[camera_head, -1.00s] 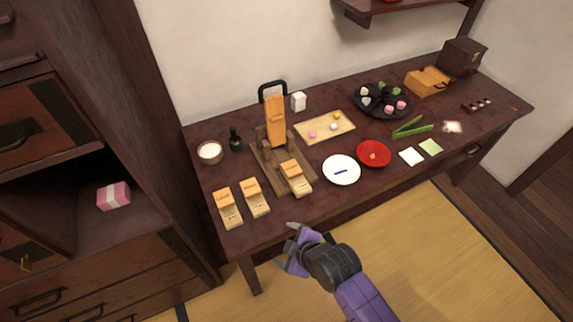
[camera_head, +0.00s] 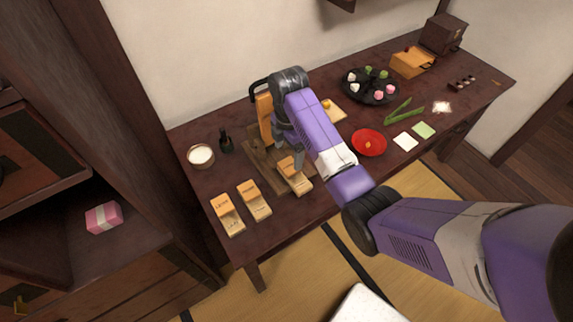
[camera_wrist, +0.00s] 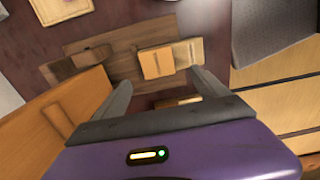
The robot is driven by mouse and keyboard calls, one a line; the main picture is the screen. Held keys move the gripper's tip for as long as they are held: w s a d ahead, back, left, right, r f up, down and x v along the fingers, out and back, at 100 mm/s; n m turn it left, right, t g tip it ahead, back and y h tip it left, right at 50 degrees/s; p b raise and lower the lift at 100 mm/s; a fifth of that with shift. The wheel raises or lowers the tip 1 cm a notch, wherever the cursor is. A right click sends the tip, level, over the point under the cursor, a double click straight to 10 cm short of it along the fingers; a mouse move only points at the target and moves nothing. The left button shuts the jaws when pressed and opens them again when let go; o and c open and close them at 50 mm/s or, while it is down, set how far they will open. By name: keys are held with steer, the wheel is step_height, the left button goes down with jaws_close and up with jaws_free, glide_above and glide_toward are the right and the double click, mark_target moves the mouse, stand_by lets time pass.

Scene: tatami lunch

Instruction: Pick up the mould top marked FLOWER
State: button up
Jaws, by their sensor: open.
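Three orange mould tops sit on pale wooden bases in the head view: a left one (camera_head: 222,204), a middle one (camera_head: 249,187) and a right one (camera_head: 287,165) at the wooden press board (camera_head: 262,168). Their marks are too small to read surely, so I cannot tell which says FLOWER. My gripper (camera_head: 289,150) is open and empty, pointing down just above the right mould top. In the wrist view, a mould top (camera_wrist: 157,64) on its stepped base (camera_wrist: 189,52) shows beyond and between my fingertips (camera_wrist: 163,80). Another orange block (camera_wrist: 178,101) is partly hidden by my gripper.
The upright orange press lever (camera_head: 264,118) stands close to my gripper's left and fills the wrist view's left side (camera_wrist: 70,112). A dark bottle (camera_head: 226,141) and a white bowl (camera_head: 200,156) stand further left. A red dish (camera_head: 369,143) lies right of my arm.

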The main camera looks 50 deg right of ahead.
mark_target(289, 166)
steer(key=f, duration=0.4)
steer(key=f+p, duration=0.1)
steer(key=f, duration=0.1)
steer(key=shift+d+f, duration=0.4)
steer(key=c, duration=1.6)
